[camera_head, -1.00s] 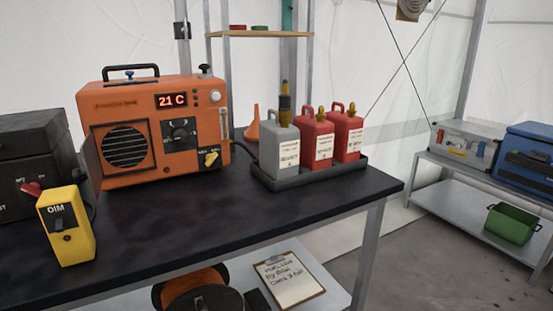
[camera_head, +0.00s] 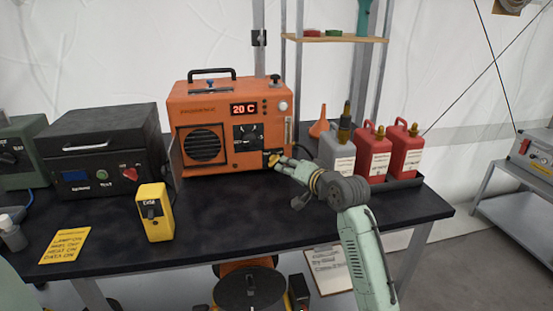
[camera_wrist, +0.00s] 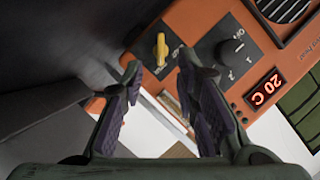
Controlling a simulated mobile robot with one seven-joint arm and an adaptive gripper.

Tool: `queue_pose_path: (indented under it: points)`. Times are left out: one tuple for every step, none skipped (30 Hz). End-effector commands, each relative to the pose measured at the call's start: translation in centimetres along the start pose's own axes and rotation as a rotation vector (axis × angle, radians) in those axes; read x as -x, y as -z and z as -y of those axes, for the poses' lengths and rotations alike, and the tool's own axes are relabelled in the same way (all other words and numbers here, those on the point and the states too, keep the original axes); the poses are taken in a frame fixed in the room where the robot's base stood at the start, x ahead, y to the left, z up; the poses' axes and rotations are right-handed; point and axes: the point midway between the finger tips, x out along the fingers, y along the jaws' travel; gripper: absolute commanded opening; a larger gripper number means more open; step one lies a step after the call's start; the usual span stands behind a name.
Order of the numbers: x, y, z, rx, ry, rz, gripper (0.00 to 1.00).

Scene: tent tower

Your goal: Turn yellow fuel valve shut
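The orange heater (camera_head: 215,125) stands on the black workbench and its display reads 20 C. The yellow fuel valve (camera_head: 273,159) is at its lower right front; my gripper partly covers it in the head view. In the wrist view the yellow valve handle (camera_wrist: 161,49) sits on a dark plate, just beyond and between my fingertips. My gripper (camera_wrist: 158,75) is open with nothing between its fingers. In the head view my gripper (camera_head: 279,164) is right at the valve. I cannot tell whether a finger touches the handle.
A grey jug (camera_head: 338,155) and two red jugs (camera_head: 378,158) stand in a black tray right of my gripper. An orange funnel (camera_head: 319,122) is behind.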

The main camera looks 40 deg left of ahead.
Motion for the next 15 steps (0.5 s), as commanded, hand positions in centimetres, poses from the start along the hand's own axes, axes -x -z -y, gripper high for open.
queue_pose_path:
  points:
    - [-1.0, 0.1, 0.2, 0.001, -0.001, 0.003, 0.28]
    - [-1.6, 0.2, 0.2, 0.001, -0.002, 0.002, 0.28]
    - [-2.4, 0.2, 0.2, 0.002, -0.002, 0.002, 0.28]
    - [-3.0, 0.1, 0.3, 0.003, -0.002, 0.002, 0.28]
    - [-3.6, 0.2, 0.3, 0.003, -0.001, 0.001, 0.28]
    - [-4.3, 0.2, 0.3, 0.002, -0.001, 0.001, 0.28]
    - [-4.8, 0.2, 0.2, 0.002, -0.001, 0.0, 0.28]
    - [-5.3, 0.1, 0.2, 0.003, -0.001, 0.001, 0.28]
    - [-5.9, 0.1, 0.3, 0.003, 0.0, 0.0, 0.28]
    - [-6.3, 0.2, 0.2, 0.003, -0.001, 0.0, 0.28]
    - [-6.7, 0.2, 0.2, 0.003, 0.0, -0.001, 0.28]
    - [-7.1, 0.2, 0.2, 0.003, 0.0, -0.002, 0.28]
    - [-7.4, 0.2, 0.2, 0.003, 0.0, -0.001, 0.28]
    - [-7.6, 0.1, 0.2, 0.003, 0.0, -0.001, 0.28]
    - [-7.8, 0.1, 0.2, 0.004, 0.001, -0.002, 0.28]
